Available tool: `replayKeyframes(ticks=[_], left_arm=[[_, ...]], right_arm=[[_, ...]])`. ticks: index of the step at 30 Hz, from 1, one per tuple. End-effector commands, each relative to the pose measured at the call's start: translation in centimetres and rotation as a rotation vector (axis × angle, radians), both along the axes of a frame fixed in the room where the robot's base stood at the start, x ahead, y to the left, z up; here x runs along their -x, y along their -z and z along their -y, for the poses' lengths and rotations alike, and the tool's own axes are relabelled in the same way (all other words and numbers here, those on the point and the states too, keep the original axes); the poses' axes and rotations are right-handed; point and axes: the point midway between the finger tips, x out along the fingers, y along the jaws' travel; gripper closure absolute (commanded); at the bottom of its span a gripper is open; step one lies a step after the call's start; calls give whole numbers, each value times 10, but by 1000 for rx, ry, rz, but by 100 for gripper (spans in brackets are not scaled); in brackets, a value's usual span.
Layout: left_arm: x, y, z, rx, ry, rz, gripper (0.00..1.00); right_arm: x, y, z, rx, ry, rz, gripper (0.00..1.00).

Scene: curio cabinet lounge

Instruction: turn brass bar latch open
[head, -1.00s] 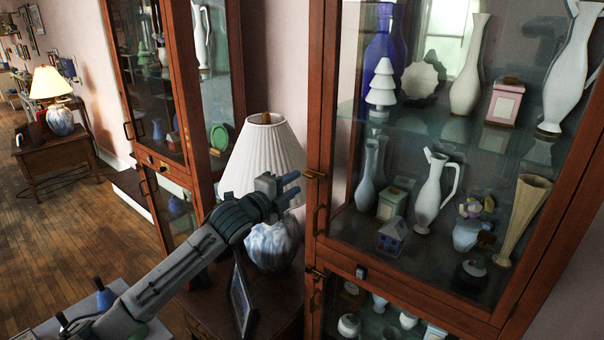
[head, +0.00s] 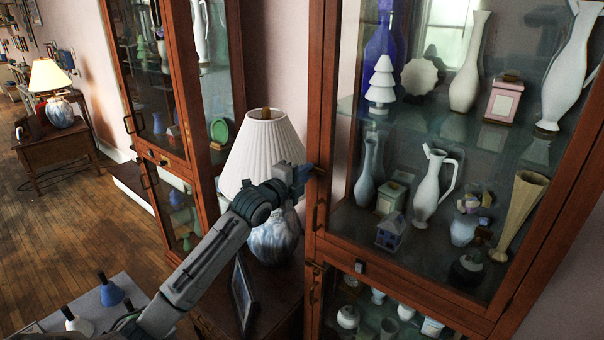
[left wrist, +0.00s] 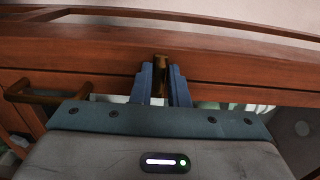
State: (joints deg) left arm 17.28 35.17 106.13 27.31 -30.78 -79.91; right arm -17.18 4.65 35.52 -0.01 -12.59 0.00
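The brass bar latch (head: 317,169) sits on the left upright of the near glass-fronted cabinet, above a brass handle (head: 320,214). In the left wrist view the latch (left wrist: 160,72) lies across the wooden upright, between two blue fingers. My left gripper (head: 303,174) is at the latch in the head view and partly covers it. In the left wrist view the fingers of the gripper (left wrist: 161,88) stand close on both sides of the bar, with little or no gap showing. The cabinet door looks closed. My right gripper is not in view.
A white pleated lamp (head: 264,150) stands just behind my left forearm, with a picture frame (head: 243,296) below. The near cabinet holds vases and figurines behind glass. A second cabinet (head: 170,120) stands further left. Open wooden floor (head: 90,235) lies at left.

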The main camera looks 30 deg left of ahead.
Motion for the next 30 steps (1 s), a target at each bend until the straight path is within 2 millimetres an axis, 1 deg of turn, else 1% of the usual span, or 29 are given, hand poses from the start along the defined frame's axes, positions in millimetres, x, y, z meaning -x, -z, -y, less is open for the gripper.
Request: replayKeyframes(ticks=[8, 14, 20, 30], left_arm=[[0, -1, 0, 17, 0, 0, 100], [0, -2, 0, 94, 0, -5, 100], [0, -3, 0, 242, 1, -16, 100], [0, -5, 0, 562, 1, -40, 100]], right_arm=[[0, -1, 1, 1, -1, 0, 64], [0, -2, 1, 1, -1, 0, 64], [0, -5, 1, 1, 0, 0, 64], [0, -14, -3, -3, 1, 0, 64]])
